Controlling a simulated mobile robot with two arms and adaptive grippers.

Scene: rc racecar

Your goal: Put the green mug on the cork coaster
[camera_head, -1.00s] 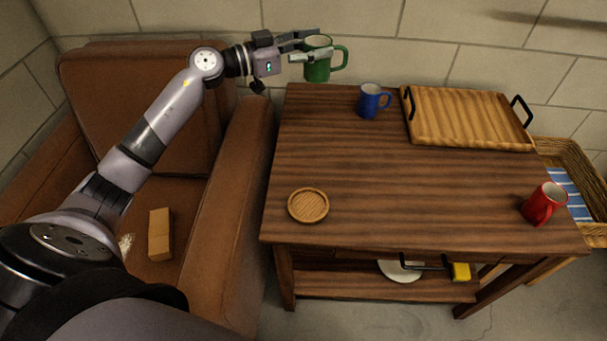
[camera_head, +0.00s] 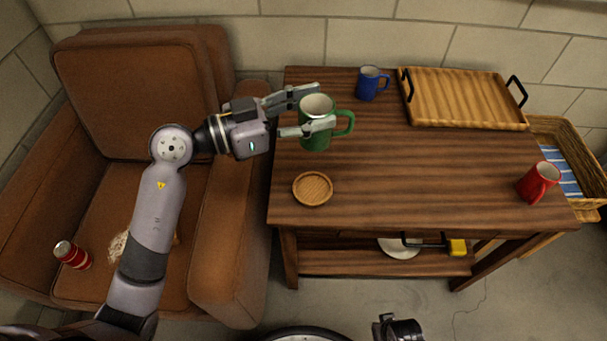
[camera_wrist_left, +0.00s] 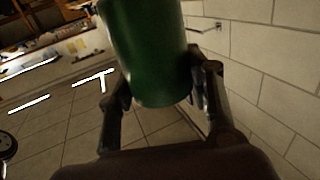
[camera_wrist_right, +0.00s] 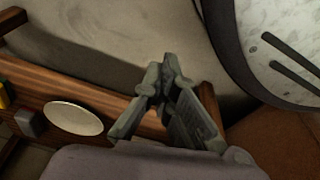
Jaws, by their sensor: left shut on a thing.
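The green mug (camera_head: 315,136) is upright between the fingers of my left gripper (camera_head: 325,107), with its handle to the right. My left gripper is shut on its sides; the mug's green wall (camera_wrist_left: 150,50) also fills the middle of the left wrist view. The mug appears over the table's left part, just behind the cork coaster (camera_head: 313,189); its exact height is hard to tell. The round coaster lies bare near the table's front left. My right gripper (camera_wrist_right: 161,75) shows in the right wrist view, fingertips together and empty.
On the wooden table (camera_head: 420,175) stand a blue mug (camera_head: 370,85) at the back, a wooden tray (camera_head: 460,100) at the back right and a red mug (camera_head: 538,183) at the right. A brown armchair (camera_head: 230,260) adjoins the table's left. The table's middle is clear.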

